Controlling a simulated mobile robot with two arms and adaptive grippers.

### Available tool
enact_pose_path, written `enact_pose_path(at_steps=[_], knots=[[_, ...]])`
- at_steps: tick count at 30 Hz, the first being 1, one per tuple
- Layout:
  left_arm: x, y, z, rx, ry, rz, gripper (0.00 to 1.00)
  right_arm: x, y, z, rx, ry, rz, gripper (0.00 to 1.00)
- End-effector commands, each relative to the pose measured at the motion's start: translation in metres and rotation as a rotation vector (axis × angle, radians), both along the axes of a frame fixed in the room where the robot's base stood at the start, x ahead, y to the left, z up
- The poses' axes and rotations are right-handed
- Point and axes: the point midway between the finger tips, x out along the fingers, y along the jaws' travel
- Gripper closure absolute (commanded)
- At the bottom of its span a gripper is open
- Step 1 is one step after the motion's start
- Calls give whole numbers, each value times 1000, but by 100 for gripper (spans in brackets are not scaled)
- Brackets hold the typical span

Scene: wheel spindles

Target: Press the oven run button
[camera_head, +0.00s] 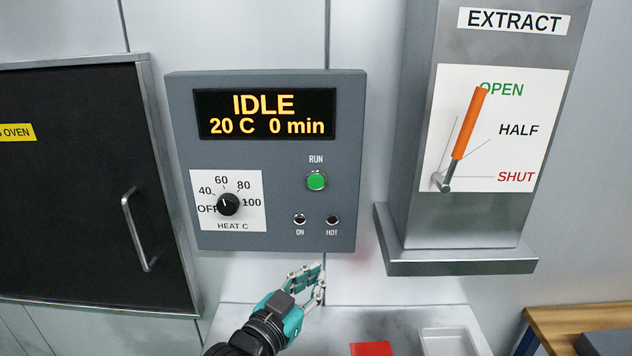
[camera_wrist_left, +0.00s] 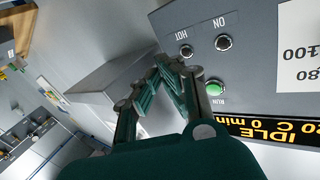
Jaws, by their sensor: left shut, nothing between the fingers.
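The green RUN button (camera_head: 317,180) sits on the grey oven control panel (camera_head: 280,240), below a display (camera_head: 265,114) reading "IDLE 20 C 0 min". The button also shows in the left wrist view (camera_wrist_left: 214,88). My left gripper (camera_head: 318,270) is shut and empty, just under the panel's lower edge in the head view, below the button. In the left wrist view its fingertips (camera_wrist_left: 168,62) show in front of the panel's edge, apart from the button as far as I can tell. The HEAT C knob (camera_head: 228,204) points near OFF. My right gripper is not in view.
The dark oven door (camera_head: 70,190) with its handle (camera_head: 135,230) is closed at left. The EXTRACT unit (camera_head: 465,225) with an orange lever (camera_head: 469,124) set towards OPEN stands at right. The ON lamp (camera_head: 299,219) and HOT lamp (camera_head: 332,220) look dark. A red block (camera_head: 371,349) and pale tray (camera_head: 447,342) lie below.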

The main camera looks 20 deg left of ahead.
Motion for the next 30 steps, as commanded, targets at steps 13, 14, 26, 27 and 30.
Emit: enact_pose_path(at_steps=[13,14,26,27,30], knots=[[8,4,130,-57,-416,9,100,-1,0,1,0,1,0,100],[8,4,132,-58,-422,9,100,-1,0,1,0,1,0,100],[9,4,133,-59,-426,10,100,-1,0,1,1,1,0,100],[10,4,133,-58,-426,10,100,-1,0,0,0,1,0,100],[17,6,132,-56,-425,10,100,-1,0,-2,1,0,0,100]])
